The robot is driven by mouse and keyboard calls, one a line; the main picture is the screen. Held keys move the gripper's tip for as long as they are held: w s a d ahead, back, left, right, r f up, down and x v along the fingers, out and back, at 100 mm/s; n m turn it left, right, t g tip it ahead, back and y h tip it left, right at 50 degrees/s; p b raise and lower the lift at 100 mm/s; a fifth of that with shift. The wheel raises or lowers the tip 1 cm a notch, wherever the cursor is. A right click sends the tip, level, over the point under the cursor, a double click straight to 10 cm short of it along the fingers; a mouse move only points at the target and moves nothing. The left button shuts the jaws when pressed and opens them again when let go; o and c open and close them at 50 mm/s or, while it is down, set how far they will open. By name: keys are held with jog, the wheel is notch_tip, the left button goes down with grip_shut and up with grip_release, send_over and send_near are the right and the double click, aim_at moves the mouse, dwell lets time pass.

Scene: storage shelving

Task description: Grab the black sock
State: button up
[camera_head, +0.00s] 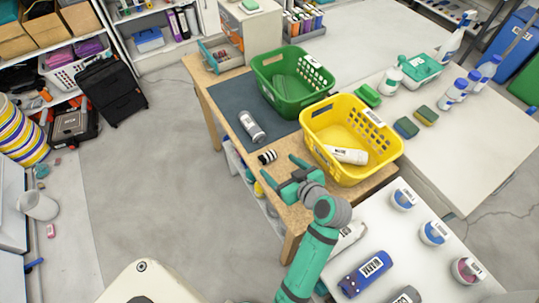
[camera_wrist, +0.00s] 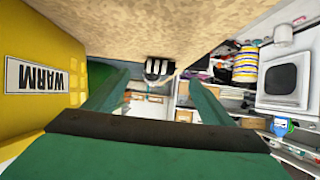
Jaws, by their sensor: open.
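A small rolled black thing with white stripes, which looks like the black sock (camera_head: 267,157), lies on the wooden table near its front edge, in front of the dark mat. In the wrist view the black sock (camera_wrist: 158,68) shows near the table edge, between my two fingers in the picture and just past their tips. My gripper (camera_head: 276,165) is open and empty, its fingers pointing at the sock. In the wrist view my gripper (camera_wrist: 158,82) has its fingers wide apart. No contact with the sock is visible.
The mat's left part is clear.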

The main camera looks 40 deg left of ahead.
aim_at(270, 157)
jog(key=shift+x, duration=1.4)
jog(key=x, duration=0.4)
jog(key=shift+a+r, duration=0.1)
jog(key=shift+a, duration=0.05)
jog(key=shift+w, duration=0.15)
jog(key=c, duration=1.1)
